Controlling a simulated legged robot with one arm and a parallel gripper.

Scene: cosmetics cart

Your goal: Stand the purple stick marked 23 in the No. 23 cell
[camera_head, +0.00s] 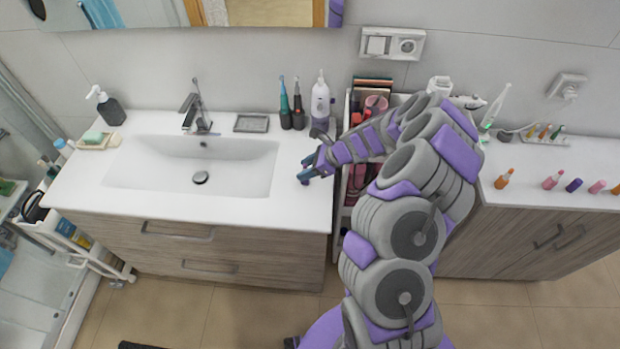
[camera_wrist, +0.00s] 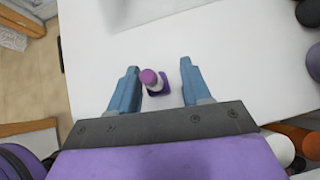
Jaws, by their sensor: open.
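A purple stick (camera_wrist: 148,78) with a pale band and a darker purple base stands on the white sink counter. In the wrist view it is between the blue fingers of my gripper (camera_wrist: 159,72), nearer the left finger. My gripper is open, low over the counter right of the basin in the head view (camera_head: 306,170); a small purple bit shows beneath its fingertips. Another dark purple stick (camera_head: 574,185) stands on the right counter. No number is readable on either. A small rack (camera_head: 558,140) with several sticks stands at the back of the right counter; its cell numbers are unreadable.
Several orange and pink sticks (camera_head: 553,180) stand along the right counter's front. A cart (camera_head: 341,190) full of cosmetics fills the gap between the counters. Toothbrushes (camera_head: 298,103) and a white bottle (camera_head: 320,102) stand behind my gripper. The basin (camera_head: 230,165) lies to its left.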

